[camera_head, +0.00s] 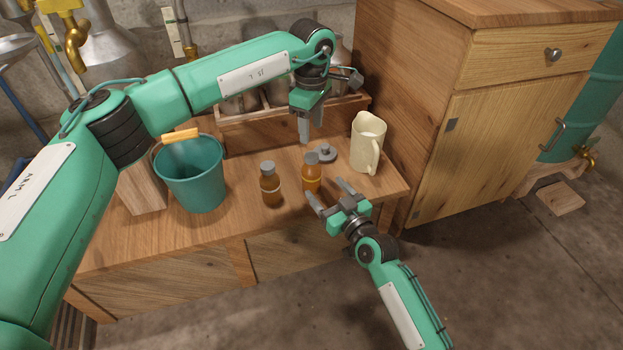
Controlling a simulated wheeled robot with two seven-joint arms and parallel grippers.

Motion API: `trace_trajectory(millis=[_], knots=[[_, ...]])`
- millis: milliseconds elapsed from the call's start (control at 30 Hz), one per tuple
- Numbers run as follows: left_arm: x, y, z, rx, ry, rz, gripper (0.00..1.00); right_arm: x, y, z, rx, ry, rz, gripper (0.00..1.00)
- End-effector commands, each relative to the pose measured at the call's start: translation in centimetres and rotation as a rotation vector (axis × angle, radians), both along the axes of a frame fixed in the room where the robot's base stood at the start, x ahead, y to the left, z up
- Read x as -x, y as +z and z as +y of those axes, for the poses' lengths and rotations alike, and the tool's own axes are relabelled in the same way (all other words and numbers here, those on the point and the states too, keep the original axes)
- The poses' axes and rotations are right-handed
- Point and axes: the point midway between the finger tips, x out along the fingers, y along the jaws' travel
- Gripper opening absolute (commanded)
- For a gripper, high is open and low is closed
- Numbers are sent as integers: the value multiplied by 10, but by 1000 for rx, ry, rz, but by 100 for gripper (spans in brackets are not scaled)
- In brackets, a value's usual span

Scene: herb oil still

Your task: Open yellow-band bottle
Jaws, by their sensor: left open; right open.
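Two small brown bottles with grey caps stand upright on the wooden bench (228,232). The right bottle (312,174) shows a yellow-orange band, and I take it as the yellow-band bottle; the left bottle (270,186) has a paler band. The cap (311,158) is on the right bottle. My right gripper (327,190) is open and empty, low in front of the right bottle, its fingers pointing towards it. My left gripper (311,132) is open and empty, pointing down above and behind the right bottle; its exact height is hard to tell.
A cream jug (367,143) stands to the right, a teal bucket (191,177) to the left. A wooden rack (255,137) is behind. A cabinet (480,130) borders the bench's right side.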

Motion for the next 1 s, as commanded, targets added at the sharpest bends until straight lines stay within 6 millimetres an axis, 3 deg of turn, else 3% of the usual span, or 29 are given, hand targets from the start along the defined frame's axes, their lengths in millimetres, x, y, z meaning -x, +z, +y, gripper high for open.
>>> trace_trajectory(millis=[300, 500, 967, 1000], knots=[[0, 0, -1, 3, 1, 1, 49, -55, 0, 33, -1, 1, 2, 72], [0, 0, -1, 3, 1, 1, 49, -77, 0, 46, 0, 1, 1, 72], [0, 0, -1, 3, 1, 1, 49, -86, -1, 51, 0, 0, 1, 72], [0, 0, -1, 3, 1, 1, 49, -86, -1, 51, 0, 0, 1, 66]])
